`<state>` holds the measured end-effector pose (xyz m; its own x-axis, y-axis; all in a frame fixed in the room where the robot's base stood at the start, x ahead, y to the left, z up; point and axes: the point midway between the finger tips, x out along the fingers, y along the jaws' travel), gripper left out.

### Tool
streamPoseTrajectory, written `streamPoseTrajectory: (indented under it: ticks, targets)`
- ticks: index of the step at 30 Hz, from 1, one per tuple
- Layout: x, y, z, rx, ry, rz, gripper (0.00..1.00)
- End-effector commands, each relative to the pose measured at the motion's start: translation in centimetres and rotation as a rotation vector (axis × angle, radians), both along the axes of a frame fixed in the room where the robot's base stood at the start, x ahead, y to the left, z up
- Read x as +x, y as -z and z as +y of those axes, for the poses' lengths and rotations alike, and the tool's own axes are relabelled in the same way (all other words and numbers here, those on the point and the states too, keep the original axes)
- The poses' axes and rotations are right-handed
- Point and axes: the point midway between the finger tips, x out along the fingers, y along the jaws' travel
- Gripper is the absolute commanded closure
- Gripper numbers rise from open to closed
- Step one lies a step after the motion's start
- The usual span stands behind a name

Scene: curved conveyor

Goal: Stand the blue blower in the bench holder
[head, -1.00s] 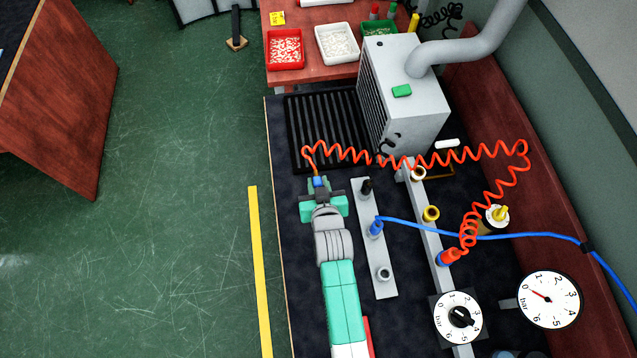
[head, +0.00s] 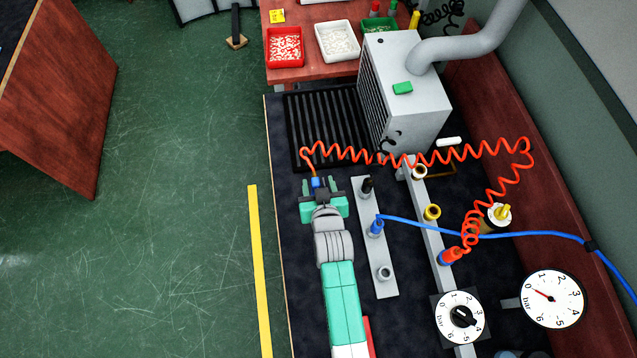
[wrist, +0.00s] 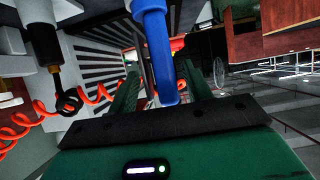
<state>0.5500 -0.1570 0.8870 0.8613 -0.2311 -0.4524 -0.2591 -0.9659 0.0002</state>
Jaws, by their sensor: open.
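The blue blower (head: 316,183) shows only as a small blue piece at my gripper's tip in the head view, with the orange coiled hose running from it. In the wrist view a bent blue tube (wrist: 156,45) stands between the two dark green fingers. My gripper (head: 318,190) is open around it; I cannot tell whether the fingers touch it. The bench holder appears to be the pale plate (head: 389,250) right of my arm. It carries a black piece (head: 367,187), a blue piece (head: 376,229) with a blue hose, and an empty-looking ring socket (head: 384,273).
The orange coil (head: 430,158) crosses a grey rail (head: 437,270) to a red fitting (head: 452,255). A black grate (head: 325,125) and grey extractor box (head: 405,95) stand behind my gripper. Dials (head: 553,299) stand at the right. The dark bench left of the plate is narrow.

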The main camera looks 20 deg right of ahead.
Motion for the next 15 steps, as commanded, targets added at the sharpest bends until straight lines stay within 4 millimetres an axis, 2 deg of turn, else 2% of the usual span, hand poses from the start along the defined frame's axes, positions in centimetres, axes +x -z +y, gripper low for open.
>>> streamPoseTrajectory:
  ticks: [9,15]
  targets:
    - [-5.2,-2.8,1.4,-0.001,0.0,0.001,0.51]
    - [-6.4,-3.5,1.7,0.0,0.0,-0.001,0.51]
